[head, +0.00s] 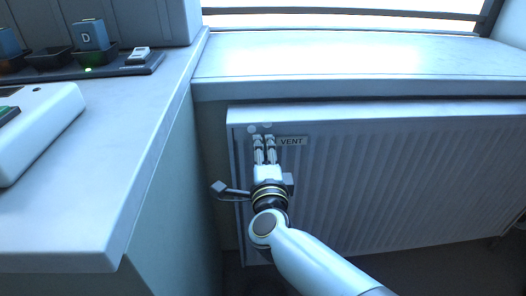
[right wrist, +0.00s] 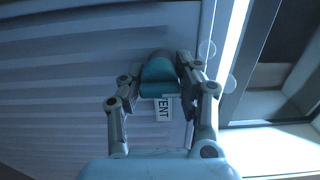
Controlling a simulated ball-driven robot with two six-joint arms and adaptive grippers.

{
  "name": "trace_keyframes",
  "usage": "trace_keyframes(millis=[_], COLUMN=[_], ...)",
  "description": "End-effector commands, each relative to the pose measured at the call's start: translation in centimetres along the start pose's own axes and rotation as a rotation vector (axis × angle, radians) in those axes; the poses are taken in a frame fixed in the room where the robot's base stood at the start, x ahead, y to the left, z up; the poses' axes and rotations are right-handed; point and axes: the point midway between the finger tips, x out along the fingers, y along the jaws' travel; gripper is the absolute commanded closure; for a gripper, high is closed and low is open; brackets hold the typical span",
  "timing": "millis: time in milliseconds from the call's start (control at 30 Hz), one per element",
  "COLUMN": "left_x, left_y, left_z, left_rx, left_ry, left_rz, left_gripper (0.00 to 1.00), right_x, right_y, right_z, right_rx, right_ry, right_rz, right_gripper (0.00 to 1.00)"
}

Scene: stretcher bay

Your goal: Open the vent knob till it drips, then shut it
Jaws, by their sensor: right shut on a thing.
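The white ribbed radiator (head: 390,180) fills the middle and right of the head view, with a "VENT" label (head: 291,141) near its top left corner. My right gripper (head: 264,140) reaches up to the radiator beside this label. In the right wrist view, the teal vent knob (right wrist: 158,78) sits between the two fingertips, and the gripper is shut on it. The label (right wrist: 163,108) shows just below the knob there. In the head view the fingers hide the knob. I see no drip in either view. My left gripper is out of view.
A pale sill (head: 350,62) runs above the radiator. A counter (head: 120,150) stands close on the left, with a white device (head: 45,125) and a dark charging dock (head: 65,73) on it. The dock holds a blue "D" block (head: 90,35) beside a green light.

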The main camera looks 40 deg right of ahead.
Motion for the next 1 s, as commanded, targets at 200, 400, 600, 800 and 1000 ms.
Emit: trace_keyframes(millis=[200, 400, 600, 800, 1000], left_x=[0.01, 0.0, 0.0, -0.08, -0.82], left_y=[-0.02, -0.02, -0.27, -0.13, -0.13], left_z=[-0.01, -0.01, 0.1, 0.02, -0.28], left_rx=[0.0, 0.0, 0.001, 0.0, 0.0], left_ry=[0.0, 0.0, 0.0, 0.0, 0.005], left_rz=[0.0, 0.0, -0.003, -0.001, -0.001], left_gripper=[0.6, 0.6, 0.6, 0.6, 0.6], right_x=[-0.12, -0.06, -0.03, -0.02, 0.0], right_y=[0.21, 0.12, 0.07, 0.01, -0.24], right_z=[-0.05, -0.03, -0.02, -0.02, 0.02], right_rx=[0.0, -0.001, -0.001, -0.014, -0.195], right_ry=[0.0, 0.0, 0.0, 0.0, -0.001], right_rz=[0.004, 0.002, 0.001, 0.001, 0.0], right_gripper=[0.58, 0.42, 0.42, 0.42, 0.42])
